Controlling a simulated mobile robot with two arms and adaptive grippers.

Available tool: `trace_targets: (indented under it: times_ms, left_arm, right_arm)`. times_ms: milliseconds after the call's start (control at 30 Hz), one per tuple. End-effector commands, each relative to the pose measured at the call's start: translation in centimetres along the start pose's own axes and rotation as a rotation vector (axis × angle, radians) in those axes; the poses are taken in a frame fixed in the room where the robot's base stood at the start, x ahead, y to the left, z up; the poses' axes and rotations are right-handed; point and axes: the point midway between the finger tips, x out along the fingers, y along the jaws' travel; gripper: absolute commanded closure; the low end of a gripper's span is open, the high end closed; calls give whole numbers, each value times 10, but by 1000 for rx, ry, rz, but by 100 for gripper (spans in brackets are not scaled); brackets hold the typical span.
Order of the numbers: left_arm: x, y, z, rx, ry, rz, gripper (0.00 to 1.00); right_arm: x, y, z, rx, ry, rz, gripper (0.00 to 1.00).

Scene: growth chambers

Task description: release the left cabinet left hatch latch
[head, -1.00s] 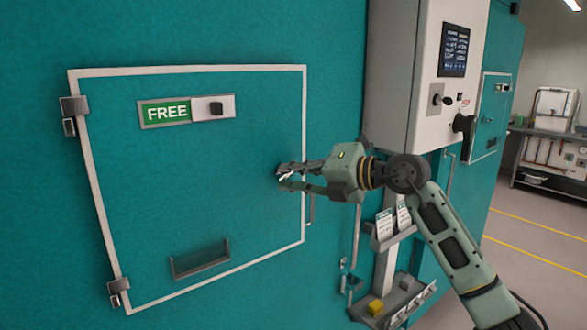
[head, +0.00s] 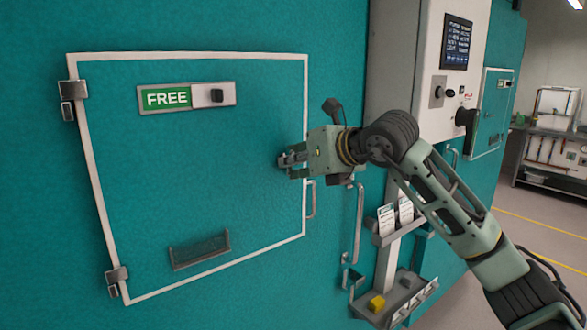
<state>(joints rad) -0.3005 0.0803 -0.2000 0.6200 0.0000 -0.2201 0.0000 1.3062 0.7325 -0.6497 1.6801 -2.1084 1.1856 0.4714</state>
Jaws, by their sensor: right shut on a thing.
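The left hatch (head: 205,150) is a teal panel in a pale frame, closed flat on the left cabinet (head: 210,25). A green plate (head: 167,98) on it reads FREE, with a dark knob (head: 217,96) beside it. My right gripper (head: 284,161) is at the hatch's right edge, a little above the bar handle (head: 311,199). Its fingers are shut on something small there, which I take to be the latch. The fingers and gripper body hide nearly all of it. My left gripper is not in view.
Hinges (head: 74,91) are on the hatch's left side. A pale control column with a screen (head: 456,45) stands right of the hatch. Below it is a shelf (head: 405,300) with a yellow block (head: 376,303). Open floor (head: 540,225) lies at the right.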

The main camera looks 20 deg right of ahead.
Motion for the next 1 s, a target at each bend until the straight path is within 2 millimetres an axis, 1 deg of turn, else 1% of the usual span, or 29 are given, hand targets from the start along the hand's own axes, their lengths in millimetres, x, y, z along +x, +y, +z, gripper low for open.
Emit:
trace_targets:
  times_ms: [33, 333, 900, 933, 1000]
  left_arm:
    - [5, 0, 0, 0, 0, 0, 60]
    - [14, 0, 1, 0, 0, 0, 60]
    - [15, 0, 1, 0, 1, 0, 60]
    - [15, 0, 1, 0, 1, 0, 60]
    - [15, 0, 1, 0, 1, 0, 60]
  right_arm:
    - [1, 0, -2, -29, -1, -11, 100]
    - [1, 1, -1, -141, 0, -59, 100]
    - [0, 1, -1, -169, 2, -70, 100]
    - [0, 1, -1, -169, 2, -70, 88]
    - [0, 1, -1, -169, 2, -70, 82]
